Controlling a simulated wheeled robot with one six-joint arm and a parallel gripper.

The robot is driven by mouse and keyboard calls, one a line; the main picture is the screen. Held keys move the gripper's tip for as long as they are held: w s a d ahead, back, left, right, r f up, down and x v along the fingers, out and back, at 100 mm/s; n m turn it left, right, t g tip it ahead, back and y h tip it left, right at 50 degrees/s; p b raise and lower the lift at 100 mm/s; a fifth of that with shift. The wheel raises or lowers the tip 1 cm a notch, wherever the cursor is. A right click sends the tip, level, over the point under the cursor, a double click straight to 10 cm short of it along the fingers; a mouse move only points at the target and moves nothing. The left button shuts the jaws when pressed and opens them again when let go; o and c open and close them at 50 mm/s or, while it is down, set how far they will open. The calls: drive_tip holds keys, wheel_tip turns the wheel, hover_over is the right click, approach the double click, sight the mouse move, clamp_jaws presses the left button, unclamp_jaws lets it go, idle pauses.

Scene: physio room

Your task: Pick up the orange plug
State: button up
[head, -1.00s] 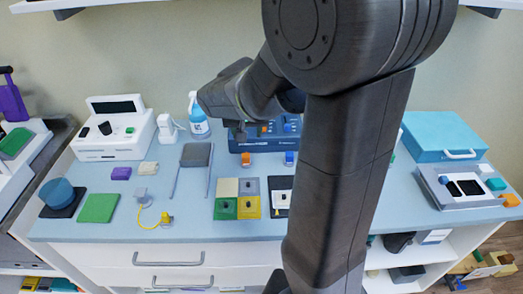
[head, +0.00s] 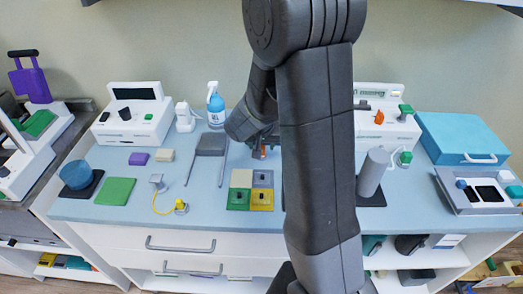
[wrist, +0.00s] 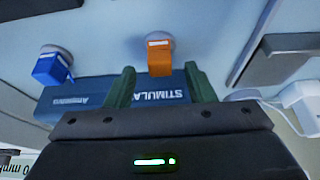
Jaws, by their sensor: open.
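The orange plug (wrist: 160,58) stands on a round grey base on the blue-grey counter. It shows in the wrist view just beyond my fingertips, roughly centred between them. In the head view the orange plug (head: 259,153) is a small patch below the end of my arm, partly hidden. My gripper (wrist: 161,80) is open, with a dark green finger on each side and nothing held. A blue plug (wrist: 52,68) stands to the left in the wrist view. My arm hides it in the head view.
The blue stimulator box (wrist: 88,95) lies under my fingers in the wrist view. A dark grey rest (wrist: 285,62) is at the right there. In the head view, coloured square tiles (head: 238,200) lie in front of the plug, and a grey cylinder (head: 373,172) stands to the right.

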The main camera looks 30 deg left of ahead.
drive_tip(key=shift+x, duration=1.3)
drive_tip(key=shift+c, duration=0.2)
drive_tip(key=c, duration=0.8)
drive_tip(key=shift+r, duration=0.1)
